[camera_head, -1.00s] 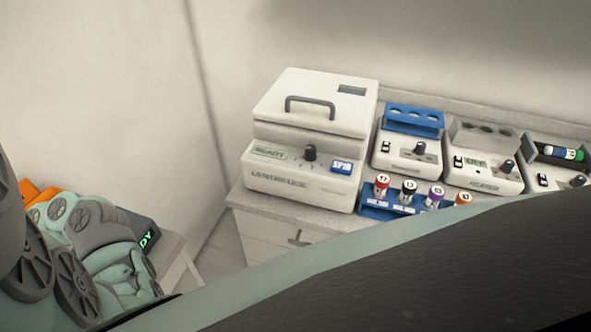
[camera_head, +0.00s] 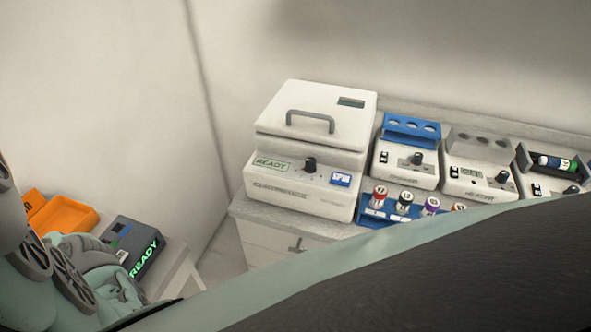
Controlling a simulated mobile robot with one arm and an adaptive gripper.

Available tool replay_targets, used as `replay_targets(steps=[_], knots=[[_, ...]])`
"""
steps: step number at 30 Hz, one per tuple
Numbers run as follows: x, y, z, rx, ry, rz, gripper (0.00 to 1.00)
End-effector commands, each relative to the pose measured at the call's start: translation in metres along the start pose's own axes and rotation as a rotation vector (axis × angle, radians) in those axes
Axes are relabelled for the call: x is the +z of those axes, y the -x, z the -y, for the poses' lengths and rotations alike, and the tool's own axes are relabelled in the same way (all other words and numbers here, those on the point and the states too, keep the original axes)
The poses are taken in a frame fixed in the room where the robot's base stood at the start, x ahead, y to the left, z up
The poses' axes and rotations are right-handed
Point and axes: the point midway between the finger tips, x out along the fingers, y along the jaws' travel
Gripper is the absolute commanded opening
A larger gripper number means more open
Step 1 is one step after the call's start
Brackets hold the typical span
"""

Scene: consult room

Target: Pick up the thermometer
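I cannot make out a thermometer. At the lower left, parts of my arm cover much of a small white side table (camera_head: 178,275). On that table lie an orange tray (camera_head: 68,217) and a dark grey device (camera_head: 140,240) with a green lit "READY" display and a small blue patch on top. The tray is partly hidden by my arm, and its visible inside looks empty. The fingertips of my gripper do not show.
A white centrifuge (camera_head: 305,190) stands closed on a counter (camera_head: 290,222). To its right are a blue rack of capped tubes (camera_head: 374,216), a blue-topped device (camera_head: 405,165), a heater (camera_head: 478,180) and a device holding tubes (camera_head: 545,185). My dark body blocks the lower right.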

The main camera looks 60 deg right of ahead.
Motion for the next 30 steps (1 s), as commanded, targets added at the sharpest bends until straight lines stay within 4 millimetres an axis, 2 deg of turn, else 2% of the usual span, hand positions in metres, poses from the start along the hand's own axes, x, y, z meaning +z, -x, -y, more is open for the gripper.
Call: replay_targets(steps=[1, 11, 30], knots=[[0.0, 0.0001, 0.0, 0.0, 0.0, 0.0, 0.35], [0.0, 0.0004, -0.0002, 0.001, 0.0, 0.0, 0.01], [0.0004, 0.0007, -0.0004, 0.002, -0.001, 0.001, 0.0]])
